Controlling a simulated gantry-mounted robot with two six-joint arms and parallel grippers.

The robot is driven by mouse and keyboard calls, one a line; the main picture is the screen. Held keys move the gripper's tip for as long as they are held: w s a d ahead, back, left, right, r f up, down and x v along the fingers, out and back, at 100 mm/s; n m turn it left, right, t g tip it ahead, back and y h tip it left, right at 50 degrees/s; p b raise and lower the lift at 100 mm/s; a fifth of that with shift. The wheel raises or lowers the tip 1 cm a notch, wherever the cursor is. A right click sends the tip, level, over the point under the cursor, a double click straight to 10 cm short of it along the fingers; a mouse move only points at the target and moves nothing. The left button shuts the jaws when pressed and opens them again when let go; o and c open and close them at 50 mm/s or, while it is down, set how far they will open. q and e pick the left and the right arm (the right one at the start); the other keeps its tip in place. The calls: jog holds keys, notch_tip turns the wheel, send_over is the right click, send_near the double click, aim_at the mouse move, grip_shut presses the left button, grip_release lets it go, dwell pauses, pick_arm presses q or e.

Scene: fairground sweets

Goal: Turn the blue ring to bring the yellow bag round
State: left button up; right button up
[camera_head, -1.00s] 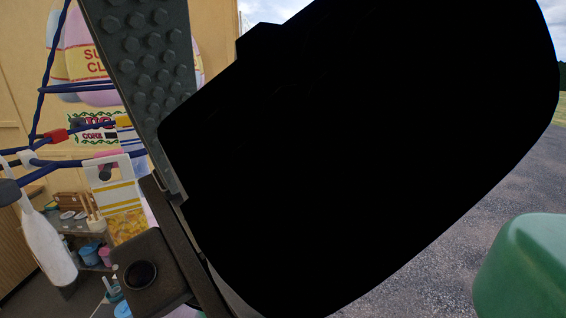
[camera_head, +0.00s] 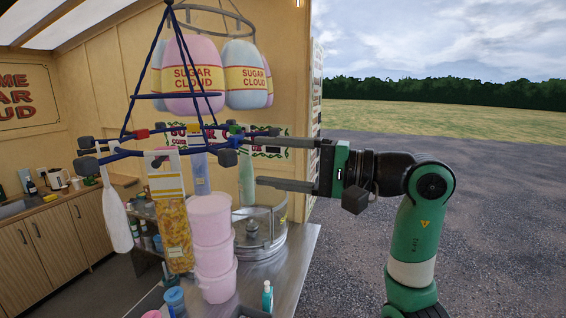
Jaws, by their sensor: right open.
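The blue ring (camera_head: 122,153) hangs on blue cords, with red, yellow and green markers and dark grey knobs around it. A clear bag of yellow sweets (camera_head: 172,218), with a white top striped yellow, hangs from its near side, left of centre. A white paddle-shaped item (camera_head: 115,212) hangs to its left. Paler bags hang to its right. My right gripper (camera_head: 262,162) comes in from the right, open, with its two fingers pointing left at the ring's right side. I cannot tell whether the upper finger touches the ring. My left gripper is not in view.
Stacked pink tubs (camera_head: 213,245) stand below the ring, beside a round metal machine (camera_head: 262,232) on the steel counter (camera_head: 290,262). A sink counter is at left; open gravel (camera_head: 345,260) lies at right.

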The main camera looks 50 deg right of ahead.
aim_at(235, 157)
jog(key=p+x, duration=0.2)
jog(key=x, duration=0.5)
jog(key=shift+r, duration=0.15)
jog(key=shift+w+a+p, duration=0.25)
jog(key=shift+w+p, duration=0.15)
jog(key=shift+w, duration=0.15)
